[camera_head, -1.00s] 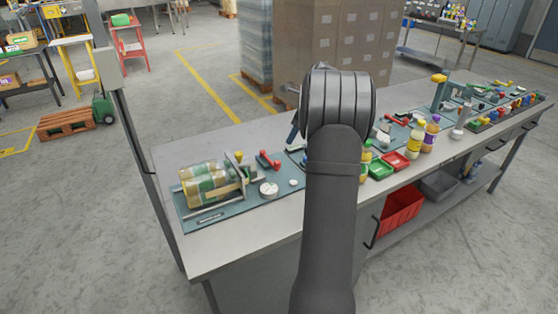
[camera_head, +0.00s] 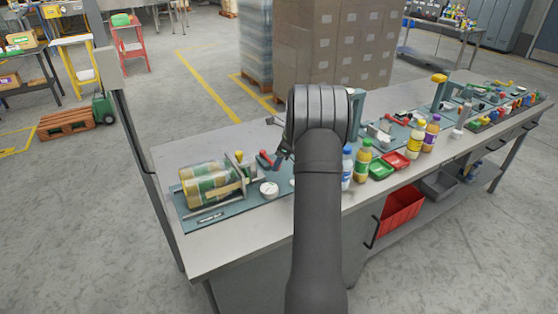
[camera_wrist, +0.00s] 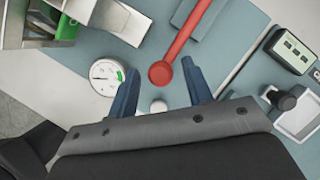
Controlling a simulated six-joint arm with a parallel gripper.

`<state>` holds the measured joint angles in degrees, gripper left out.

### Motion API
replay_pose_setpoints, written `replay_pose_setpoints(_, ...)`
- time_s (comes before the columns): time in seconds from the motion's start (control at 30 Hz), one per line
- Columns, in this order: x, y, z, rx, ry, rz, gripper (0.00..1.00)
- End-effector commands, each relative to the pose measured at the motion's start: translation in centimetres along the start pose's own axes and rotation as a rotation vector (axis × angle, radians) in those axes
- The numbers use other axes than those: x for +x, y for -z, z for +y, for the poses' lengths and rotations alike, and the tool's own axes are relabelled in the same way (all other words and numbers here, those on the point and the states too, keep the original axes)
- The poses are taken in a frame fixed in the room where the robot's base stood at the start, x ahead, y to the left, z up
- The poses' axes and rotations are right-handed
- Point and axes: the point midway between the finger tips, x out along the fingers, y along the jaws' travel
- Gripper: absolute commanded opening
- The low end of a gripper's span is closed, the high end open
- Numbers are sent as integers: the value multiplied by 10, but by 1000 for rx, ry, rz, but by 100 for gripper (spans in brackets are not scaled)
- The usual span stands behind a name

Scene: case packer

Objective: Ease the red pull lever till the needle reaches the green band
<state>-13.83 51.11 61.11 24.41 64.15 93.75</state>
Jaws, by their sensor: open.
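The red pull lever (camera_wrist: 192,30) shows in the wrist view as a red bar with a round knob (camera_wrist: 161,73). The knob appears between the spread fingers of my gripper (camera_wrist: 160,68), with gaps on both sides. My gripper is open and holds nothing. The white round gauge (camera_wrist: 104,77) lies left of the left finger, its green band (camera_wrist: 120,75) at the right side of the dial. A dark needle mark shows near the dial's left part, apart from the green. In the head view the lever (camera_head: 264,160) and gauge (camera_head: 268,189) are left of my arm.
A small white round part (camera_wrist: 158,107) lies below the knob in the wrist view. Bottles (camera_head: 363,163) and red and green trays (camera_head: 381,169) stand right of my arm.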

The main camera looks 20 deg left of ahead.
Motion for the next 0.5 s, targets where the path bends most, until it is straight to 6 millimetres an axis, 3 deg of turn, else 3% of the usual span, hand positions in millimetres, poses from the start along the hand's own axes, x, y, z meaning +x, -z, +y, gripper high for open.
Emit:
replay_pose_setpoints(0.07, 0, 0, 0, 0, 0, 0, 44)
replay_pose_setpoints(0.3, 0, 0, 0, 0, 0, 0, 0)
replay_pose_setpoints(0.5, 0, 2, -2, -15, -7, 1, 0)
